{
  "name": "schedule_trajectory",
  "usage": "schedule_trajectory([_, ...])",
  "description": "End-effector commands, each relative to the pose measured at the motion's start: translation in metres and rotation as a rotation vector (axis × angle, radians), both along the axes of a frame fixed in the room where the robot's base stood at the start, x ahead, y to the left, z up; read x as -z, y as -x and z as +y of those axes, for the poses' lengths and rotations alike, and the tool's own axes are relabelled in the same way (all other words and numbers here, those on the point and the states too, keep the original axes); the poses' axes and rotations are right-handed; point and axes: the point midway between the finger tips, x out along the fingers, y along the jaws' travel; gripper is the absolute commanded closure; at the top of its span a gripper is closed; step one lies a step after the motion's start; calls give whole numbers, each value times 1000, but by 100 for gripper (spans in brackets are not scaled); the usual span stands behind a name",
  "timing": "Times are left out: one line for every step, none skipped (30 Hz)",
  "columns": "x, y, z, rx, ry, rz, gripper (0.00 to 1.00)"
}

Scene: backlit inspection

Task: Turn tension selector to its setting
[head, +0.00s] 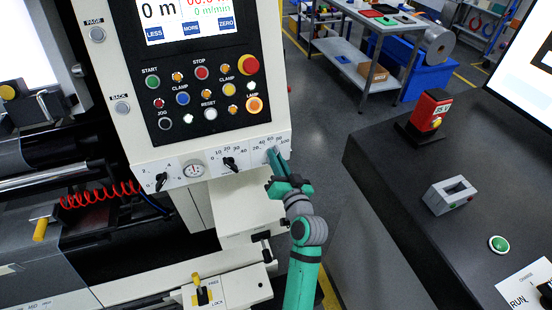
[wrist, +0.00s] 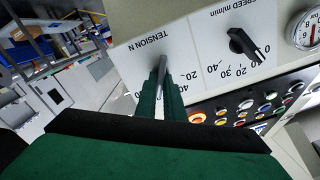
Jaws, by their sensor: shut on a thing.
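The tension selector (wrist: 163,66) is a narrow grey handle on the white panel, beside the "TENSION N" label in the wrist view. My gripper (wrist: 164,82) is shut on it, with one green finger on each side. In the head view my gripper (head: 279,165) reaches the right end of the panel's lower strip, below the scale numbers. There the fingers hide most of the selector. The numbers 20 and 40 show near the fingers in the wrist view, and the scale runs up to 100 in the head view. The value it points at cannot be told.
The black speed selector (head: 229,163) and a round gauge (head: 193,169) sit left of my gripper. Buttons and a red emergency stop (head: 248,65) are above. A dark desk (head: 400,180) stands to the right, with open floor (head: 330,120) between.

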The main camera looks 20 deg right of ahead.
Motion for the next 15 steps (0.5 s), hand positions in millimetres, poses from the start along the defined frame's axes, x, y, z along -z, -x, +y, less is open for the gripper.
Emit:
schedule_trajectory([1,0,-1,1,0,3,100])
schedule_trajectory([1,0,-1,1,0,3,84])
schedule_trajectory([1,0,-1,1,0,3,75])
schedule_trajectory([1,0,-1,1,0,3,73])
schedule_trajectory([1,0,0,1,0,2,73])
schedule_trajectory([1,0,0,0,0,1,73])
schedule_trajectory([1,0,0,0,1,1,73])
schedule_trajectory([1,0,0,0,1,1,73])
schedule_trajectory([1,0,0,0,1,1,73])
schedule_trajectory([1,0,0,0,1,1,73])
schedule_trajectory([1,0,0,0,1,1,73])
schedule_trajectory([0,1,0,0,1,1,73])
schedule_trajectory([1,1,0,0,1,1,73])
schedule_trajectory([1,3,0,0,1,1,73])
schedule_trajectory([1,5,0,0,1,1,73])
